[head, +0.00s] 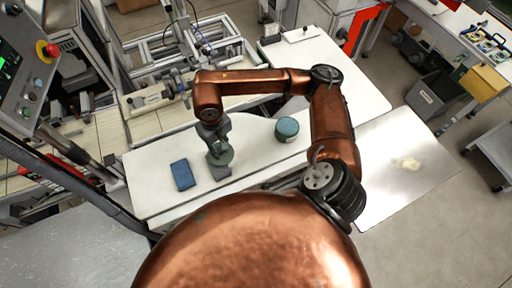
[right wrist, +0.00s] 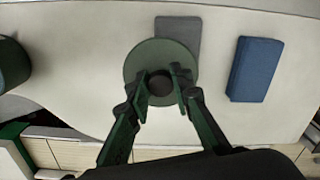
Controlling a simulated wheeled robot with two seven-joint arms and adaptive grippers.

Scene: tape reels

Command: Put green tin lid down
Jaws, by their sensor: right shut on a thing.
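The green tin lid (head: 221,157) is a round disc with a dark knob, and it also shows in the right wrist view (right wrist: 138,62). My right gripper (head: 218,150) reaches down over the white table and is shut on the lid's knob, its fingers (right wrist: 160,84) on either side of it. The lid overlaps part of a grey pad (right wrist: 180,32); I cannot tell whether it touches the pad or table. The green tin (head: 287,131) stands upright to the right, and is cut off at the left edge in the wrist view (right wrist: 10,62). My left gripper is out of view.
A blue box (head: 182,175) lies on the white table (head: 160,155) left of the lid and apart from it; it also shows in the wrist view (right wrist: 256,69). Bare table lies between lid and tin. Metal framework (head: 185,40) stands behind the table.

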